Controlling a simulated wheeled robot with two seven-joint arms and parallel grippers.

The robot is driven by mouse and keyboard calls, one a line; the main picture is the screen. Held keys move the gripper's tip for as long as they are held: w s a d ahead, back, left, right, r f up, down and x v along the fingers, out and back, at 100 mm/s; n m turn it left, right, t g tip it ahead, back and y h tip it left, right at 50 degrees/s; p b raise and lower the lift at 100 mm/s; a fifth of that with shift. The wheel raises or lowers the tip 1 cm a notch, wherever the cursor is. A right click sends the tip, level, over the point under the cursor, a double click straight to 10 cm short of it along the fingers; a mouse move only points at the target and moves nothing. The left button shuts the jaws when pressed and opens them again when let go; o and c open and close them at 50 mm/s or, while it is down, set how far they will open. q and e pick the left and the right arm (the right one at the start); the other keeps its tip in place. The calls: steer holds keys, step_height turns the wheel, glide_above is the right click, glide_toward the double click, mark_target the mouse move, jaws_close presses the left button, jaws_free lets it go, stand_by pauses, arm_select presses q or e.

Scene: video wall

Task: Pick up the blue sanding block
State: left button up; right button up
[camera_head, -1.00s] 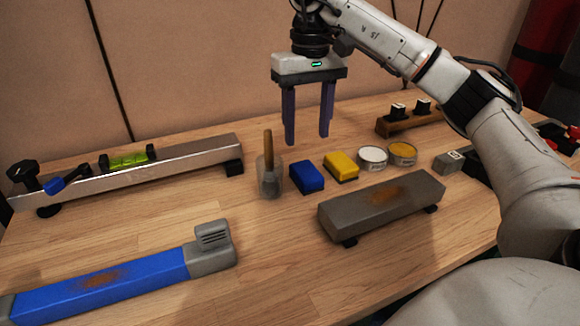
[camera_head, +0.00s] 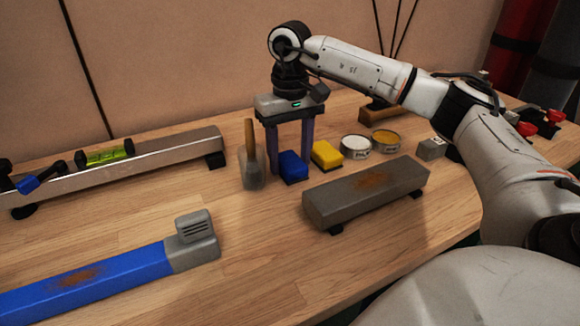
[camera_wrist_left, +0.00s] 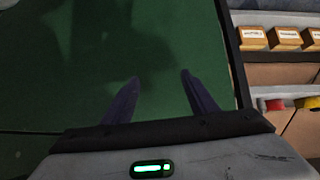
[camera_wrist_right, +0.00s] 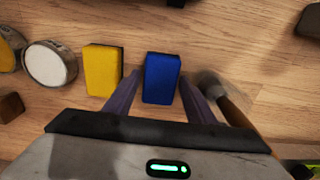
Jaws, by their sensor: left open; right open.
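The blue sanding block (camera_head: 292,166) lies on the wooden table, between the yellow block and a wooden-handled tool. My right gripper (camera_head: 289,172) is open and pointing down, with its fingers on either side of the blue block in the head view. In the right wrist view the blue block (camera_wrist_right: 161,76) shows between and slightly beyond the two fingertips (camera_wrist_right: 162,80). I cannot tell whether the fingers touch it. My left gripper (camera_wrist_left: 160,80) is open and empty over a dark green surface. It is not in the head view.
The yellow block (camera_head: 327,154) and two round tins (camera_head: 356,147) stand to the right of the blue block. The wooden-handled tool (camera_head: 250,150) stands close on its left. A long grey block (camera_head: 365,194) lies in front. The table's front middle (camera_head: 255,280) is clear.

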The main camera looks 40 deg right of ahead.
mark_target(290, 160)
steer(key=c, duration=0.8)
step_height(290, 160, up, 10)
steer(key=shift+r+p, duration=0.1)
steer(key=shift+p, duration=0.8)
steer(key=shift+o, duration=0.9)
steer(key=shift+c, duration=0.5)
